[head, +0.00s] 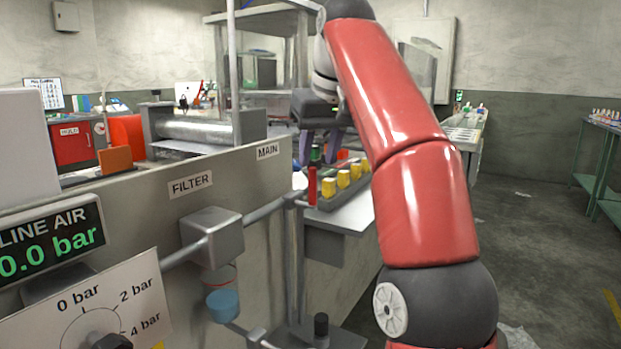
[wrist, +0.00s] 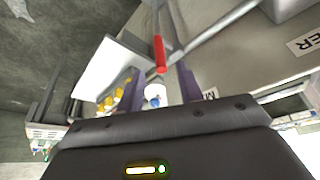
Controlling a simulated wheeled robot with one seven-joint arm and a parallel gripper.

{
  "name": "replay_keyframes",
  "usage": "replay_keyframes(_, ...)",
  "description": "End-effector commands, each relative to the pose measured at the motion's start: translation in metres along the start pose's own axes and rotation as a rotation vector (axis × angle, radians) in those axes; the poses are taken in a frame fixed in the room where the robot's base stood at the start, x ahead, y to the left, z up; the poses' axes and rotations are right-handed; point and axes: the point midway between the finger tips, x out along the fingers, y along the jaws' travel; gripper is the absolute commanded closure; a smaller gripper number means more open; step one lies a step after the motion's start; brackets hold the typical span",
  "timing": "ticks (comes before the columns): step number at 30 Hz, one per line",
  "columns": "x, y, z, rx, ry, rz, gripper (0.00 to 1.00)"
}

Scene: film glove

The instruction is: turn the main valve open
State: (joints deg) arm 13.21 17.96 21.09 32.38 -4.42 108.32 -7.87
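The main valve shows as a red lever handle (head: 312,185) standing upright on the grey pipe below the MAIN label (head: 268,151) in the head view. In the wrist view the red handle (wrist: 159,54) lies in line with the gap between my fingers. My gripper (head: 320,158) points down above the handle, its two purple fingers spread apart with nothing clamped. The wrist view also shows my gripper (wrist: 160,45) open. I see no clear contact between fingers and handle; their exact depth is hard to tell.
The filter housing (head: 212,238) and the grey panel stand left of the valve. The line air display (head: 50,245) reads 0.0 bar, above a regulator dial (head: 90,312). Yellow pieces (head: 343,179) sit in a tray just right of the handle. Open floor lies to the right.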

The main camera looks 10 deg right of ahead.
Motion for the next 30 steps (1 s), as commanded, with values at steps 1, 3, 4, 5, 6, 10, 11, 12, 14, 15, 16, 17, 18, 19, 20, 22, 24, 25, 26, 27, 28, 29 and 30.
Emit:
replay_keyframes(1, 0.004, 0.0, 0.001, 0.0, -0.002, 0.001, 0.64)
replay_keyframes(3, 0.011, 0.0, 0.001, 0.001, -0.002, 0.002, 0.64)
replay_keyframes(4, 0.014, 0.001, 0.001, 0.002, -0.003, 0.002, 0.64)
replay_keyframes(5, 0.018, 0.0, 0.002, 0.002, -0.003, 0.002, 0.64)
replay_keyframes(6, 0.023, 0.0, 0.002, 0.002, -0.002, 0.001, 0.64)
replay_keyframes(10, 0.041, 0.0, 0.002, 0.003, -0.002, 0.002, 0.64)
replay_keyframes(11, 0.045, 0.0, 0.002, 0.003, -0.002, 0.002, 0.64)
replay_keyframes(12, 0.051, 0.0, 0.001, 0.002, -0.003, 0.001, 0.64)
replay_keyframes(14, 0.058, 0.0, 0.001, 0.002, -0.002, 0.001, 0.64)
replay_keyframes(15, 0.061, 0.0, 0.001, 0.002, -0.001, 0.001, 0.64)
replay_keyframes(16, 0.064, 0.0, 0.001, 0.002, 0.0, 0.001, 0.64)
replay_keyframes(17, 0.065, 0.0, 0.001, 0.002, -0.001, 0.001, 0.64)
replay_keyframes(18, 0.067, 0.0, 0.001, 0.002, 0.0, 0.001, 0.64)
replay_keyframes(19, 0.068, 0.0, 0.001, 0.002, 0.001, 0.001, 0.64)
replay_keyframes(20, 0.069, 0.0, 0.001, 0.002, 0.001, 0.001, 0.64)
replay_keyframes(22, 0.07, 0.0, 0.001, 0.001, 0.002, 0.001, 0.64)
replay_keyframes(24, 0.07, 0.0, 0.001, 0.001, 0.002, 0.001, 0.64)
replay_keyframes(25, 0.07, 0.0, 0.001, 0.001, 0.002, 0.001, 0.64)
replay_keyframes(26, 0.07, 0.0, 0.001, 0.001, 0.002, 0.001, 0.64)
replay_keyframes(27, 0.07, 0.0, 0.001, 0.001, 0.002, 0.001, 0.64)
replay_keyframes(28, 0.07, 0.0, 0.001, 0.001, 0.002, 0.001, 0.65)
replay_keyframes(29, 0.07, 0.0, 0.001, 0.001, 0.002, 0.001, 0.69)
replay_keyframes(30, 0.07, 0.0, 0.001, 0.001, 0.002, 0.001, 0.74)
